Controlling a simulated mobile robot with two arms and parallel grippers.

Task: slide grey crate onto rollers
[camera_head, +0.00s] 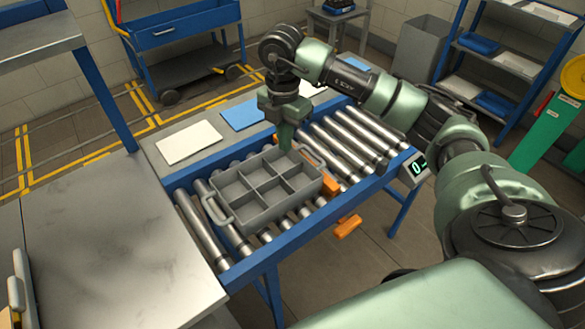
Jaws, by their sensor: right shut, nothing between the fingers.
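The grey crate (246,221) has several compartments, which look empty, and a handle at each end. It sits on the rollers (345,141) of the blue-framed conveyor, with bare rollers showing on both sides of it. My right gripper (286,140) points down at the crate's far rim, near its right end. Its fingers are shut with nothing between them. I cannot tell whether the fingertips touch the crate.
A grey metal table (100,235) adjoins the conveyor on the left. A white sheet (189,142) and a blue sheet (243,112) lie behind the rollers. Orange parts (347,227) and a digital display (418,167) are at the conveyor's front side. Bare rollers lie right of the crate.

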